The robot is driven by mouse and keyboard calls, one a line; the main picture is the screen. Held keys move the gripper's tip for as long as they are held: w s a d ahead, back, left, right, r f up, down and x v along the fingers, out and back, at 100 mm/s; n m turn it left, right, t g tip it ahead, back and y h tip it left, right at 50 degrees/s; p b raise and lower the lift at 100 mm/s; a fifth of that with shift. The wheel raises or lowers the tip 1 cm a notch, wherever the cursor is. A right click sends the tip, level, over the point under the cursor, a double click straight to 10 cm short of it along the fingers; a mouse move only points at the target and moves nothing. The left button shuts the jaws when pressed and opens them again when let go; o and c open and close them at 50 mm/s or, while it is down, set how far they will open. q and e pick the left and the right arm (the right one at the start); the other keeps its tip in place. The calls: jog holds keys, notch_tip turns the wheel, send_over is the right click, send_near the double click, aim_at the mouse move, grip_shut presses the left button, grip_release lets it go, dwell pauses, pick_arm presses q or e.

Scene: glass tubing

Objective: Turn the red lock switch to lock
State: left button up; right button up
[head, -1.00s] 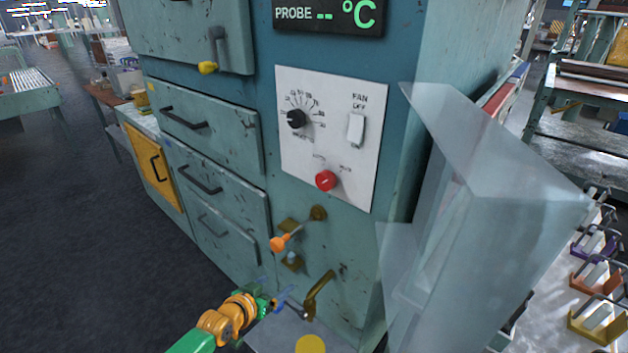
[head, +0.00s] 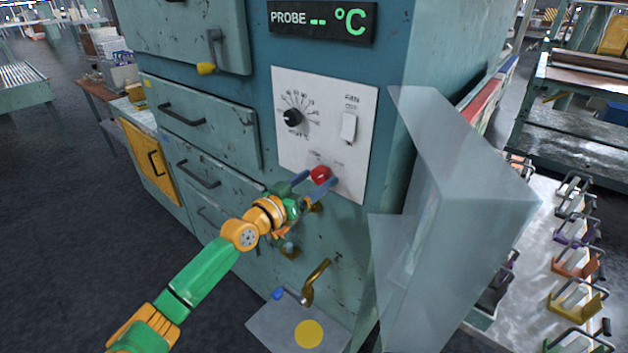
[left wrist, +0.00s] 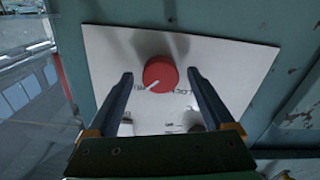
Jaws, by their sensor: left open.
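The red lock switch (head: 320,174) is a round red knob low on the white control panel (head: 355,92). It also shows in the left wrist view (left wrist: 160,72), where its white mark points to the lower left. A label that seems to read LOCK is at its lower right. My left gripper (head: 317,182) is open, its fingers pointing at the panel. In the left wrist view its fingertips (left wrist: 160,78) are on either side of the knob, with gaps showing. I cannot tell how far the tips are from the panel. My right gripper is not in view.
A black dial (head: 292,117) and a white fan switch (head: 349,127) are above the red knob. A clear shield (head: 440,220) sticks out to the right. Brass lever (head: 316,283) and a shelf with a yellow disc (head: 309,334) are below. My left forearm covers some drawer front.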

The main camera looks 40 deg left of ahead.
pick_arm(q)
jog(key=c, duration=1.4)
jog(key=shift+o, duration=0.2)
